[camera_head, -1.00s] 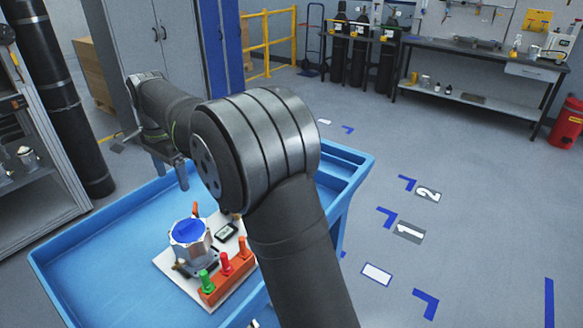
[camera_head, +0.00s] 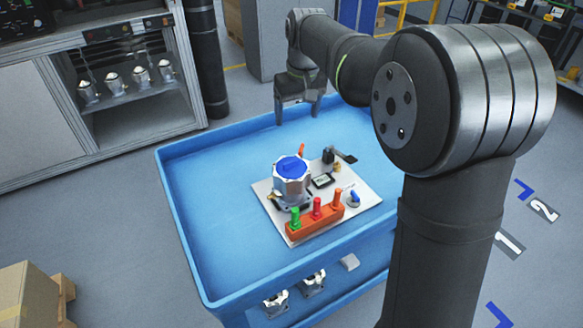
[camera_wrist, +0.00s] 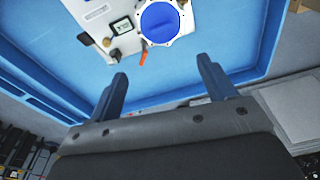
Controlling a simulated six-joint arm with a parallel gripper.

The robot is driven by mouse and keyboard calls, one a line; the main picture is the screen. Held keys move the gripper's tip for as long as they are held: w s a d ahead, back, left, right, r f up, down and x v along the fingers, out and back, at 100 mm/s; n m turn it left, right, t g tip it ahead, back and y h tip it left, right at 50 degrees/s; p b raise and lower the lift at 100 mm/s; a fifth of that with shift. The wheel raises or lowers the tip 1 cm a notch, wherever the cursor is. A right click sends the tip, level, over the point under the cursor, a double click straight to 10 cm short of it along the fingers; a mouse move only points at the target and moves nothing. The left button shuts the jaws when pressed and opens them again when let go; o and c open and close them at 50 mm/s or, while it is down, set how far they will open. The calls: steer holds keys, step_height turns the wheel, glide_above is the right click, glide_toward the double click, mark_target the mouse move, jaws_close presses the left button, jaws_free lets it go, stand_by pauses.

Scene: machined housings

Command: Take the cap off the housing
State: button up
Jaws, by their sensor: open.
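The housing (camera_head: 292,190) is a silver, faceted metal body standing upright on a white plate (camera_head: 262,190). A blue cap (camera_head: 291,167) sits on its top. The cap also shows in the wrist view (camera_wrist: 160,22) as a blue disc ringed by the silver flange (camera_wrist: 143,40). My gripper (camera_head: 297,118) is open and empty. It hangs over the far part of the blue cart, behind the housing and apart from it. In the wrist view its two fingers (camera_wrist: 163,82) are spread wide, with nothing between them but the blue cart surface.
The blue cart (camera_head: 195,240) has raised rims. On the plate are an orange block (camera_head: 317,222) with green and red-orange knobs, a small gauge (camera_head: 322,181), an orange lever (camera_head: 301,150) and a blue knob (camera_head: 355,198). More housings (camera_head: 113,82) stand on a shelf.

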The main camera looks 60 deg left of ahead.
steer(key=n, duration=0.1)
glide_above(292, 161)
steer(key=f, duration=1.2)
steer(key=shift+d, duration=0.4)
steer(key=f, duration=0.5)
steer(key=shift+s+a+f, duration=0.1)
steer(key=shift+a+f, duration=0.05)
steer(key=shift+a, duration=0.15)
steer(key=c, duration=1.1)
